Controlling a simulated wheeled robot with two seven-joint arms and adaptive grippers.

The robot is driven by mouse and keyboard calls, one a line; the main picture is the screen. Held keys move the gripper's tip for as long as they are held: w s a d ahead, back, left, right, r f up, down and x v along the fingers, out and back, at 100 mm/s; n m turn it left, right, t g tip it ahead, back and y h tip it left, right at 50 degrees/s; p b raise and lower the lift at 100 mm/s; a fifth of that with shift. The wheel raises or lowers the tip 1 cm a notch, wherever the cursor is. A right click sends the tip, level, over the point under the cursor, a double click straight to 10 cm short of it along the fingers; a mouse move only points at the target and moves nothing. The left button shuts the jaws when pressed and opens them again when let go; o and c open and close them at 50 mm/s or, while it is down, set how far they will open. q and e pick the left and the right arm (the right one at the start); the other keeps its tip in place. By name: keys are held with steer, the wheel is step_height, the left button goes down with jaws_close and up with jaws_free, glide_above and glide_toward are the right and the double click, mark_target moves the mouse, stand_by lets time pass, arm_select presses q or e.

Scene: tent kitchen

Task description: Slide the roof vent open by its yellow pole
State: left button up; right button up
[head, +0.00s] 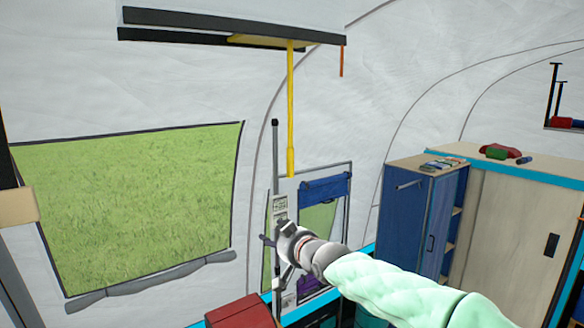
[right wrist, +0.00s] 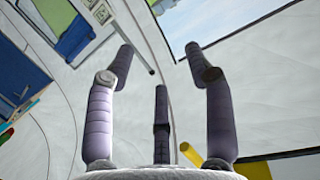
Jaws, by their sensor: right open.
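The yellow pole (head: 290,110) hangs straight down from the roof vent (head: 215,24), a dark-edged panel under the tent roof. My right gripper (head: 268,243) is open and empty, below and slightly left of the pole's lower end in the head view. Its spread purple fingers (right wrist: 163,78) show in the right wrist view with nothing between them. There, a yellow piece (right wrist: 218,167), likely the pole, lies at the bottom beside the base of the right-hand finger, outside the grasp. I cannot tell whether they touch. My left gripper is not in view.
A thin grey upright post (head: 275,150) stands just left of the pole. A window (head: 130,200) fills the left wall. A blue cabinet (head: 412,220) and a wooden sliding-door cabinet (head: 510,225) stand at right. A red box (head: 240,312) is low in front.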

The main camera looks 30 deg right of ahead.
mark_target(292, 153)
steer(key=s+d+r+t+h+p, duration=0.15)
steer(key=s+r, duration=0.25)
steer(key=r, duration=0.6)
steer(key=s+d+r+t+h+p, duration=0.1)
steer(key=s+d+r+p, duration=0.2)
steer(key=r, duration=0.7)
steer(key=shift+y, duration=0.25)
steer(key=w, duration=0.3)
steer(key=w+d+p, duration=0.1)
steer(key=w, duration=0.6)
steer(key=shift+d+f, duration=0.1)
steer(key=shift+d, duration=0.1)
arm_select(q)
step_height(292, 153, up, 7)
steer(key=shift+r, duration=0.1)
arm_select(e)
steer(key=shift+s, duration=0.1)
jaws_close()
